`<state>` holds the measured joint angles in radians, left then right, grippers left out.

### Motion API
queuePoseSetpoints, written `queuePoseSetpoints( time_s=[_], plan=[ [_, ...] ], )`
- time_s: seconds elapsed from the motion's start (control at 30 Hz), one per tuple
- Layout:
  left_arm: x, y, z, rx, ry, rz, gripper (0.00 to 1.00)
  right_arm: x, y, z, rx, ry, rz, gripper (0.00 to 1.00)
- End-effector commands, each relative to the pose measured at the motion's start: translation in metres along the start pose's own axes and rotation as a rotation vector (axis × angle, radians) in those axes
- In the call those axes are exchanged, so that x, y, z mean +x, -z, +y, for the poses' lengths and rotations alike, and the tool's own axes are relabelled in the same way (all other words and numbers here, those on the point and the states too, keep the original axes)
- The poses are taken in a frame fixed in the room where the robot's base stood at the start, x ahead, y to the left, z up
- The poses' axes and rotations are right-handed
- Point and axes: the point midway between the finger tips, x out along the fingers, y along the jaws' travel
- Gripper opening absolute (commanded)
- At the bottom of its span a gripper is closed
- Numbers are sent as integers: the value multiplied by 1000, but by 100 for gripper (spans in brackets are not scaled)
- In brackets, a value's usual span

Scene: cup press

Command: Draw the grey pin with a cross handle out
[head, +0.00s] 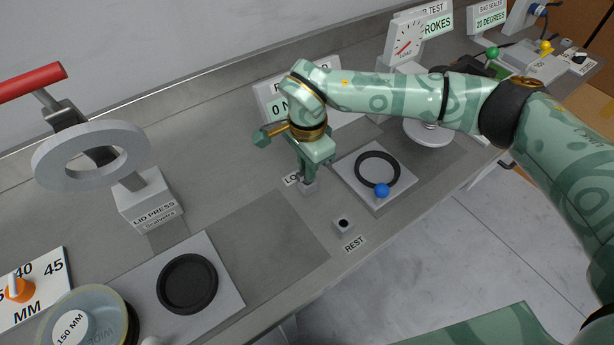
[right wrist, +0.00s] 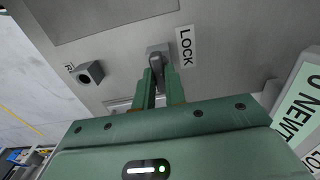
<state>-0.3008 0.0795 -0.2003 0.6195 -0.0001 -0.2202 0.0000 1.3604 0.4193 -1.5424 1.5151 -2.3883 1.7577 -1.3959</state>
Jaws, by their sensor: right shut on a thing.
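My right gripper (head: 305,176) points down at the small grey block at the LOCK label (head: 291,179), and its jaws are shut on the grey pin. In the right wrist view the grey pin (right wrist: 156,58) shows between my right gripper's fingertips (right wrist: 160,74), at its grey block beside the LOCK label (right wrist: 186,46). The fingers hide much of the pin, and I cannot make out its cross handle or how deep it sits. A grey block with a dark hole (head: 343,224) stands by the REST label (head: 355,244). It also shows in the right wrist view (right wrist: 90,72). My left gripper is not in view.
A plate with a black ring (head: 378,156) and a blue ball (head: 382,190) lies right of the lock block. The lid press (head: 150,200) with its red handle and a plate with a black round seat (head: 225,300) are at left. A display sign (head: 268,100) stands behind. The bench's front edge runs close to the REST block.

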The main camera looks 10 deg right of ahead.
Motion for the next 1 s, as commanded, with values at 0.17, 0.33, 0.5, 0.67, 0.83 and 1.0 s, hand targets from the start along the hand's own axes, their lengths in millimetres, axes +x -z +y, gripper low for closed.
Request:
queuePoseSetpoints(
  time_s=[0.17,0.33,0.5,0.67,0.83,1.0],
  plan=[
    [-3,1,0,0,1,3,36,-4,0,0,0,1,0,0],
    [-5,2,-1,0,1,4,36,-6,0,0,0,0,0,0],
    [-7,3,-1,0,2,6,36,-9,0,0,0,0,0,0],
    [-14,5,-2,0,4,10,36,-19,0,0,0,1,1,0],
    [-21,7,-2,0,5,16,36,-30,0,0,0,2,0,0],
    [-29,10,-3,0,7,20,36,-40,0,0,0,2,1,0]
  ],
)
